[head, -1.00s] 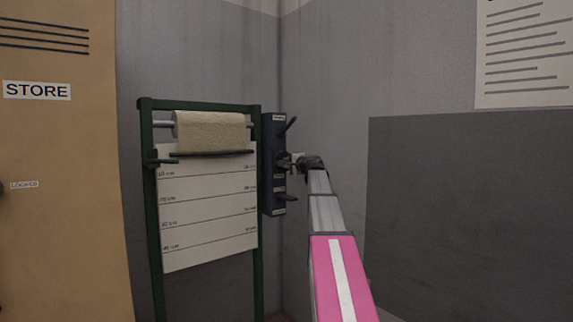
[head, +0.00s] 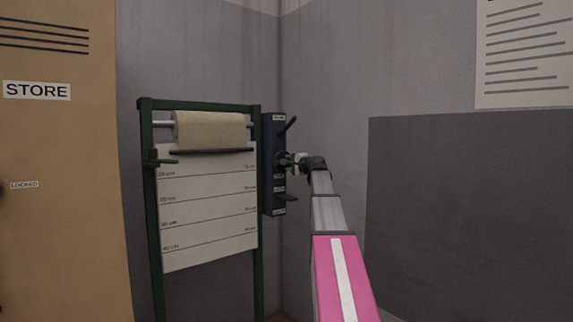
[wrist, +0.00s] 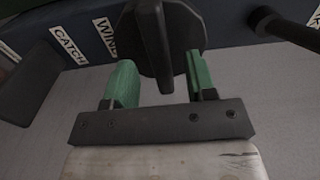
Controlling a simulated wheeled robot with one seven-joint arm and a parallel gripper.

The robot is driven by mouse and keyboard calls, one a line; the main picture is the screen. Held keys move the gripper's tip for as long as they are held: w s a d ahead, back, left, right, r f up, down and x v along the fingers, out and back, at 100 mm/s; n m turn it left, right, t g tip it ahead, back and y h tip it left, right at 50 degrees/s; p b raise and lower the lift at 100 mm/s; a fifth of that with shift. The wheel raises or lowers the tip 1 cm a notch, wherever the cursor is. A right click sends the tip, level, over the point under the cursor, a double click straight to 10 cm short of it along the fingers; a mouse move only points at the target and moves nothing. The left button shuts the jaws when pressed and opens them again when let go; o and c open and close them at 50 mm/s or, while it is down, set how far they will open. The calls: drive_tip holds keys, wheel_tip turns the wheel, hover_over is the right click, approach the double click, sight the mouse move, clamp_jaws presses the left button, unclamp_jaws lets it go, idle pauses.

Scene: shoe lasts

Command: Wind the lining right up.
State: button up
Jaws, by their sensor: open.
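The lining (head: 210,130) is a cream sheet on a roll in the green frame's top. A dark bar (head: 212,150) runs along its lower edge, just above the top line of the white scale board (head: 208,208). In the wrist view, the dark winding knob (wrist: 150,40) with a raised fin sits beside the WIND label (wrist: 108,38). My gripper (wrist: 163,78) has its green fingers open, one on each side of the fin, with gaps showing. In the head view my gripper (head: 298,161) is at the blue control box (head: 272,140), partly hiding the knob.
The CATCH label (wrist: 68,60) is left of WIND in the wrist view, near a dark lever (wrist: 30,85). Another dark lever (wrist: 285,28) sticks out at right. A tan locker (head: 65,200) stands left; grey walls close in behind and right.

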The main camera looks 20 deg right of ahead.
drive_tip(key=v, duration=0.8)
drive_tip(key=shift+s, duration=0.2)
drive_tip(key=s+a+f+n+g, duration=0.25)
drive_tip(key=a+f, duration=0.35)
drive_tip(key=f, duration=0.6)
drive_tip(key=s+a+f+n+g+h, duration=0.1)
drive_tip(key=s+a+f+n+g, duration=0.3)
drive_tip(key=f, duration=0.9)
drive_tip(key=s+a+f+g, duration=0.1)
drive_tip(key=a+f+g, duration=0.1)
drive_tip(key=a+f, duration=0.75)
drive_tip(key=s+a+f+n+g+h, duration=0.2)
drive_tip(key=s+f+n+g, duration=0.1)
drive_tip(key=s+f, duration=0.9)
drive_tip(key=s+a+f+n+g+h, duration=0.2)
drive_tip(key=s+f+n+g+h, duration=0.1)
drive_tip(key=s+f, duration=0.8)
wheel_tip(320, 180, down, 4)
drive_tip(key=shift+s+a+f+n+g, duration=0.1)
drive_tip(key=shift+s+a+n+g, duration=0.45)
drive_tip(key=shift+g, duration=0.7)
drive_tip(key=shift+w+d, duration=0.15)
drive_tip(key=shift+c, duration=0.3)
